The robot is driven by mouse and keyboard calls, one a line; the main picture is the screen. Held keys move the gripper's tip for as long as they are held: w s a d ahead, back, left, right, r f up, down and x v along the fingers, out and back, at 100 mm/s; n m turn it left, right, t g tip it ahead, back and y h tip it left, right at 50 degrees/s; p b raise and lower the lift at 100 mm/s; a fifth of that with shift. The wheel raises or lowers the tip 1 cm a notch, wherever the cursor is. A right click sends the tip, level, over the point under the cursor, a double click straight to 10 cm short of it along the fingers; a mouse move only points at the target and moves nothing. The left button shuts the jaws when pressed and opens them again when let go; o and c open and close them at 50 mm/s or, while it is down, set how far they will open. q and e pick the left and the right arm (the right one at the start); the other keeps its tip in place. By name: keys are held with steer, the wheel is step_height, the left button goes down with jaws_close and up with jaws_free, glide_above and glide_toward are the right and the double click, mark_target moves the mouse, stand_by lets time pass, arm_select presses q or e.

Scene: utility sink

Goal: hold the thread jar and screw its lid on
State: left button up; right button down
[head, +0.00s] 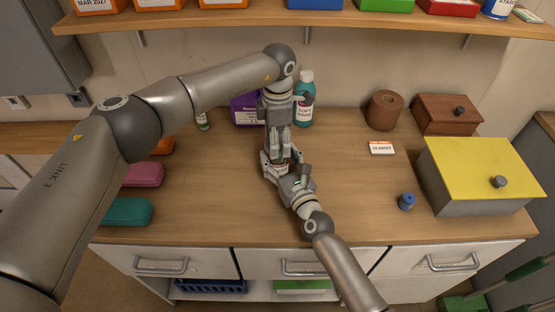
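The thread jar (281,168) is a small vessel with a pale and reddish side, mostly hidden between the fingers of my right gripper (284,171). The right gripper reaches in from the lower right and grips the jar from the front, low over the counter. My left gripper (279,152) points straight down directly above the jar, its fingers close together and their tips at the jar's top. The lid cannot be made out; the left fingers cover that spot, so I cannot tell whether they hold it or whether it touches the jar.
A purple container (246,110) and a teal bottle (305,100) stand close behind the grippers. A small blue cylinder (406,202), a label card (381,148), a brown roll (384,110), a brown box (447,115) and a yellow-lidded box (480,170) are at right. Pink (145,174) and teal (127,212) cases lie left.

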arm_select(q)
steer(key=m, duration=0.4)
steer(key=shift+m, duration=0.4)
steer(key=o, duration=1.2)
step_height(320, 180, up, 12)
arm_select(e)
steer(key=shift+c, duration=1.5)
jaws_free()
steer(key=shift+s, duration=0.1)
